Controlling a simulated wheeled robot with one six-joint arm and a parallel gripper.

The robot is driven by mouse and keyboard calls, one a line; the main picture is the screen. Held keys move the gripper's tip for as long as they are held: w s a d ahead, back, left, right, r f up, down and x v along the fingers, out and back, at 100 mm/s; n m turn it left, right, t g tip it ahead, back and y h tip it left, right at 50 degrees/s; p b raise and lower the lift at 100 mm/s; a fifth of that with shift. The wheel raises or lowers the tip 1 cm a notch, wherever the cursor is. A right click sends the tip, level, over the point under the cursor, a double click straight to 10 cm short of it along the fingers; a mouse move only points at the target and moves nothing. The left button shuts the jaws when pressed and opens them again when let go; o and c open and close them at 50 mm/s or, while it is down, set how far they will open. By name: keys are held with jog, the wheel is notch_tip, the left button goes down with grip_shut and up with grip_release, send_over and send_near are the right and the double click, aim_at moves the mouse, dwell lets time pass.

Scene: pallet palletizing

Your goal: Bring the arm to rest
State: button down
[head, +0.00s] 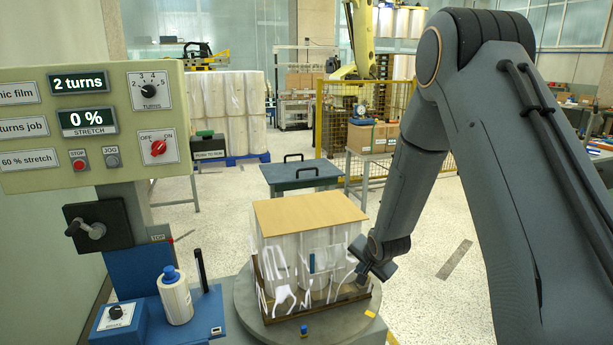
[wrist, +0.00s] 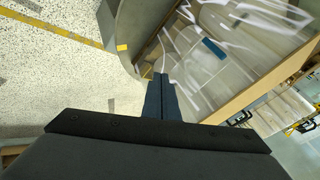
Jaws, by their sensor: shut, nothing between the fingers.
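My arm reaches down from the right in the head view. My gripper (head: 378,271) is at the lower right side of a film-wrapped load (head: 290,246) on the round turntable (head: 245,300). In the wrist view my gripper (wrist: 161,78) is shut and empty, its dark fingers together. The wrapped load (wrist: 228,60) is just beyond and right of the fingertips there. I cannot tell whether the fingers touch the film. The load has a tan top board (head: 308,210), loose-looking white film strands and a small blue strip (head: 312,262) on its side.
A control panel (head: 90,125) reads 2 turns and 0 % stretch. A film roll (head: 175,297) stands on the blue carriage (head: 215,305). A dark blue table (head: 300,175) is behind the load. A yellow fence (head: 350,110) stands farther back. The floor (head: 430,215) between is partly clear.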

jog(key=s+d+r+n+g, duration=0.1)
jog(key=s+r+n+g, duration=0.2)
jog(key=s, duration=1.3)
jog(key=s+d+r+n+g, duration=0.1)
jog(key=s+r+n+g, duration=0.2)
jog(key=s+r, duration=0.6)
jog(key=s+n, duration=0.2)
jog(key=s, duration=0.5)
jog(key=shift+d+r+n+h, duration=0.25)
jog(key=shift+r+n+h, duration=0.05)
jog(key=shift+n+h, duration=0.1)
